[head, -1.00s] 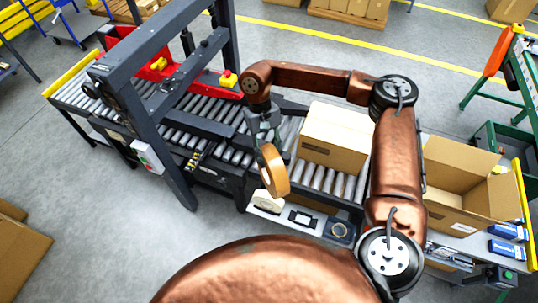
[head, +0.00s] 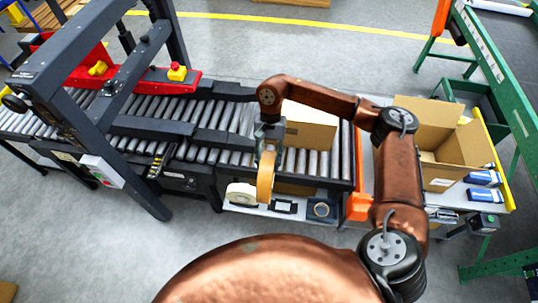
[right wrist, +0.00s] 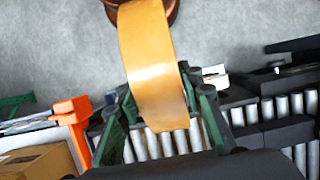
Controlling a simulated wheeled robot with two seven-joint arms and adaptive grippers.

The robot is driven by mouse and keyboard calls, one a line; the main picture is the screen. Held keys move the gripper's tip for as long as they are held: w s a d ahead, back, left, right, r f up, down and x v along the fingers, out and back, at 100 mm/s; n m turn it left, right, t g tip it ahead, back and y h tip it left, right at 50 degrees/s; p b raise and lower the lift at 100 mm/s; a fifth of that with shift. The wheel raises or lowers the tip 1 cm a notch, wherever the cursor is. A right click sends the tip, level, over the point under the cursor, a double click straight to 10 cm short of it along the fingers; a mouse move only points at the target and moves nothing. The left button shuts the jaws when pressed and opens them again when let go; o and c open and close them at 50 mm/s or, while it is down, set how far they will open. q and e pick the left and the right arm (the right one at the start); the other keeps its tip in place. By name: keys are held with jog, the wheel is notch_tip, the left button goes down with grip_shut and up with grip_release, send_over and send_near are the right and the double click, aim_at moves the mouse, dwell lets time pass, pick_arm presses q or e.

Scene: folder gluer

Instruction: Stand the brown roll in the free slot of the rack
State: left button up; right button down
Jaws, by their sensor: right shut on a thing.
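The brown roll (head: 265,176) is a tan tape ring, seen nearly edge-on and upright in the head view. My right gripper (head: 268,150) is shut on its upper part, and the roll hangs below the fingers. In the right wrist view the roll (right wrist: 152,65) shows between the two fingers. The rack (head: 262,211) is a pale shelf at the conveyor's near side. A white roll (head: 240,193) stands at its left, and a black frame (head: 284,207) lies right of the brown roll. Whether the brown roll touches the rack cannot be told. My left gripper is out of view.
A closed carton (head: 310,132) sits on the roller conveyor (head: 318,162) behind my gripper. A dark ring-shaped item (head: 321,209) is at the shelf's right end, beside an orange part (head: 358,206). An open carton (head: 436,183) and blue boxes (head: 484,178) are farther right.

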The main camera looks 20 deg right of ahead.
pick_arm(q)
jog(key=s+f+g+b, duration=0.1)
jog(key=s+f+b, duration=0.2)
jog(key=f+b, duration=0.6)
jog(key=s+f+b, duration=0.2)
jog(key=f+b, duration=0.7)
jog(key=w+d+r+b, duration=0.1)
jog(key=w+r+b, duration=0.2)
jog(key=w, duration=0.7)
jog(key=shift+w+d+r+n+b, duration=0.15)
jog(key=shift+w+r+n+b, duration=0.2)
jog(key=shift+b, duration=0.45)
pick_arm(e)
jog(key=w+d+f+m+t, duration=0.1)
jog(key=d+f+m, duration=0.3)
jog(key=f, duration=0.9)
jog(key=w+d+f+m+t+y, duration=0.1)
jog(key=d+f+m, duration=0.3)
jog(key=f+m, duration=0.4)
jog(key=w+d+f+m+t, duration=0.1)
jog(key=d+f+m+t, duration=0.2)
jog(key=f, duration=1.6)
jog(key=shift+w+d+m, duration=0.35)
jog(key=shift+d+m, duration=0.5)
jog(key=shift+m, duration=0.65)
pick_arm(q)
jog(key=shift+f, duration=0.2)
pick_arm(e)
jog(key=shift+f, duration=0.3)
